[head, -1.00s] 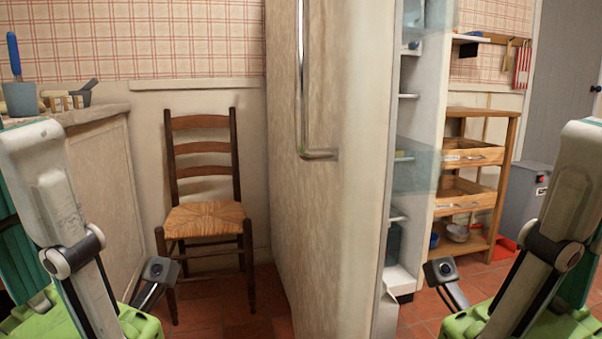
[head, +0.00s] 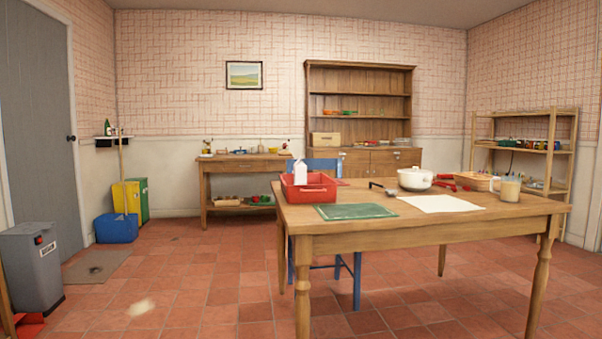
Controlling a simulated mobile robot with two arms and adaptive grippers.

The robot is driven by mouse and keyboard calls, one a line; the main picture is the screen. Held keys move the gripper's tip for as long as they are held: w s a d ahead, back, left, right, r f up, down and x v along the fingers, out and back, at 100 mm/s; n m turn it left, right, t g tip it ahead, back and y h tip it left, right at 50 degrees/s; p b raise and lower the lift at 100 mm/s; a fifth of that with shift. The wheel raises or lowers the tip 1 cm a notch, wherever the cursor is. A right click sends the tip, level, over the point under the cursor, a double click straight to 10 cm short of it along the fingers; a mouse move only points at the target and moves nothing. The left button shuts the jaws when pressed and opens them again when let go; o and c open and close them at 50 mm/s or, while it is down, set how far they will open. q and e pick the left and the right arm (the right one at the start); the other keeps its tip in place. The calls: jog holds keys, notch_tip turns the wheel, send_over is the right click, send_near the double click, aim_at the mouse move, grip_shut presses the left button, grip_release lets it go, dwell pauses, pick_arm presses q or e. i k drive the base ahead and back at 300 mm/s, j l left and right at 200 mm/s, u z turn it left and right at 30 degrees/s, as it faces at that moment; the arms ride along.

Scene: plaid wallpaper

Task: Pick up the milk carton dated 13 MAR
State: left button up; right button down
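Neither of my grippers is in view.
The table also bears a green board (head: 355,211), a white sheet (head: 440,203), a white pot (head: 415,179) and a jug (head: 509,189). A blue chair (head: 357,278) stands at the table. The tiled floor left of the table is open.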

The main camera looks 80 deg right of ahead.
aim_at(300, 167)
jog(key=z, duration=1.8)
jog(key=i+l+z, duration=0.3)
jog(key=i+l, duration=0.15)
jog(key=l, duration=0.25)
jog(key=i+l+z, duration=0.35)
jog(key=i+l, duration=0.2)
